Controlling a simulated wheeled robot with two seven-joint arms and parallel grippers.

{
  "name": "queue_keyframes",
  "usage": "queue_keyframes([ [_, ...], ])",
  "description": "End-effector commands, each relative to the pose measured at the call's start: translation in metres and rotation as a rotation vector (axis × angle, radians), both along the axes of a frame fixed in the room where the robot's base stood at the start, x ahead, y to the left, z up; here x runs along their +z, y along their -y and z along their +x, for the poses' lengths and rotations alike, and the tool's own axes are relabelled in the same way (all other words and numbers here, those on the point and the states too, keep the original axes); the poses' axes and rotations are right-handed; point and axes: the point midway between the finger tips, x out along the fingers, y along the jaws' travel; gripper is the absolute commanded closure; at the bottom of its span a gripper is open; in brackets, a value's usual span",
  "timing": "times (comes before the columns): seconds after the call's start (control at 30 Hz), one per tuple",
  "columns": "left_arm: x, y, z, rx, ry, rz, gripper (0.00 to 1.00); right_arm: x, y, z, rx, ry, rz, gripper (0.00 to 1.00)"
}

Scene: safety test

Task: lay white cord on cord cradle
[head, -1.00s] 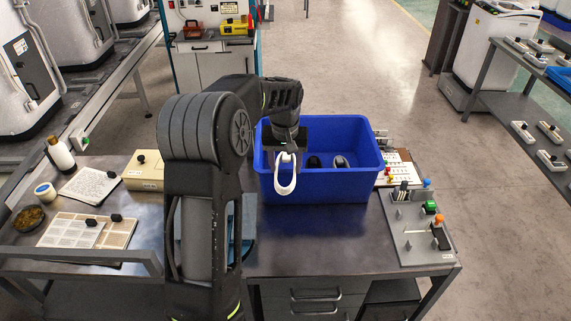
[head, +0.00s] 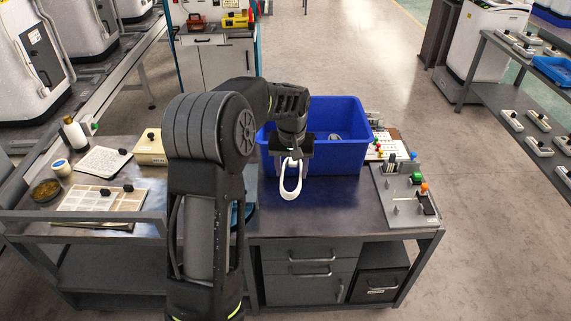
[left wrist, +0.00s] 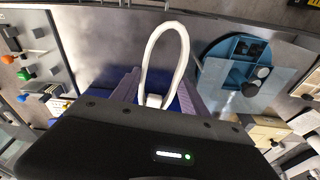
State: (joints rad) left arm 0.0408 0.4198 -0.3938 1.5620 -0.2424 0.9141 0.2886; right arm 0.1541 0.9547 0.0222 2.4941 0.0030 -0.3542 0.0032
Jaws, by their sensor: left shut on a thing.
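The white cord (head: 283,184) is a closed, elongated loop hanging from my left gripper (head: 292,157). The gripper is shut on its upper end, in front of the blue bin. The cord's lower end shows against the dark tabletop; I cannot tell its height above it. In the left wrist view the cord (left wrist: 146,62) arches out from between the fingers of my left gripper (left wrist: 155,100). I cannot make out for sure which thing is the cord cradle. A grey board (head: 399,212) with short posts stands at the table's right end. My right gripper is not in view.
The blue bin (head: 340,158) stands behind the cord, with a rounded item inside. A teal round tray (left wrist: 213,72) with dark items is in the left wrist view. Papers and small containers crowd the left side. The tabletop (head: 330,205) before the bin is clear.

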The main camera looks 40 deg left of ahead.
Motion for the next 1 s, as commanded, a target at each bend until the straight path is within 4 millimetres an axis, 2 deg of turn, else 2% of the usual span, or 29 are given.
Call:
queue_keyframes([
  [0.27,-0.033,0.047,0.004,-0.108,-0.006,0.004,0.95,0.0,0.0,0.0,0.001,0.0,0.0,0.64],
  [0.47,-0.067,0.1,0.001,-0.232,-0.009,0.008,0.95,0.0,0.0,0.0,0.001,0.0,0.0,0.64],
  [0.7,-0.116,0.184,-0.024,-0.44,-0.007,0.006,0.95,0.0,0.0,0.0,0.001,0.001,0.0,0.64],
  [0.8,-0.13,0.208,-0.036,-0.505,-0.006,0.002,0.95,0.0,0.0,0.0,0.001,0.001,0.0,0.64],
  [0.97,-0.144,0.234,-0.053,-0.577,-0.004,-0.003,0.95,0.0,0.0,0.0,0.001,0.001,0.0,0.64],
  [1.0,-0.155,0.233,-0.052,-0.574,-0.002,-0.003,0.95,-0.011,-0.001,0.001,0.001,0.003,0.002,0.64],
])
